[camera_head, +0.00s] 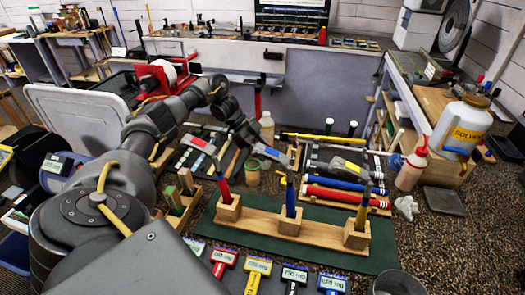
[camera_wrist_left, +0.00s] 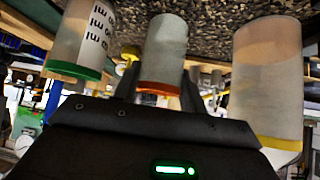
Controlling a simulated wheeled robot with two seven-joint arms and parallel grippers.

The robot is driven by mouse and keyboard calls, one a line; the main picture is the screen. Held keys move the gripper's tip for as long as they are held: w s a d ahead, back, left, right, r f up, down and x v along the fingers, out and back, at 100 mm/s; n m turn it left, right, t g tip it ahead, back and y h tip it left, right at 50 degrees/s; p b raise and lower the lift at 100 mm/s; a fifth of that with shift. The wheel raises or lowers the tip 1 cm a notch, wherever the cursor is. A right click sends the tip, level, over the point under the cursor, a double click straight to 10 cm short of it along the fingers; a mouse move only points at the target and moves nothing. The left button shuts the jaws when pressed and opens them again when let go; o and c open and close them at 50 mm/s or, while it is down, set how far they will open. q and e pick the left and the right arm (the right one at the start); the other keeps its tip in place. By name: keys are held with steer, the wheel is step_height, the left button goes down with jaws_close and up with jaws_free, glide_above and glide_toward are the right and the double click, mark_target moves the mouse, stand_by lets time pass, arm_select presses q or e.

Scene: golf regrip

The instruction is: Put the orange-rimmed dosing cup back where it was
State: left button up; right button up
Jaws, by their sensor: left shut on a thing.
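The orange-rimmed dosing cup (camera_wrist_left: 165,48) is a frosted cup in the middle of the left wrist view, its orange rim toward my gripper. My left gripper (camera_wrist_left: 158,86) is shut on it, with a dark finger on each side. A green-rimmed cup with printed ml marks (camera_wrist_left: 84,38) is to its left and a larger yellow-rimmed cup (camera_wrist_left: 267,75) to its right, both apart from it. In the head view my left gripper (camera_head: 268,153) is over the middle of the bench; the held cup cannot be made out there. My right gripper is not in view.
A wooden stand (camera_head: 300,228) with upright coloured shafts is on a green mat (camera_head: 385,245) in front. A small green cup (camera_head: 253,173) and a translucent bottle (camera_head: 267,127) are near the gripper. A red-capped bottle (camera_head: 411,168) and a solvent jug (camera_head: 462,127) stand at right.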

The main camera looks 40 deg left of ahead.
arm_select(q)
steer(key=shift+s, duration=0.1)
steer(key=shift+f, duration=0.15)
steer(key=o, duration=1)
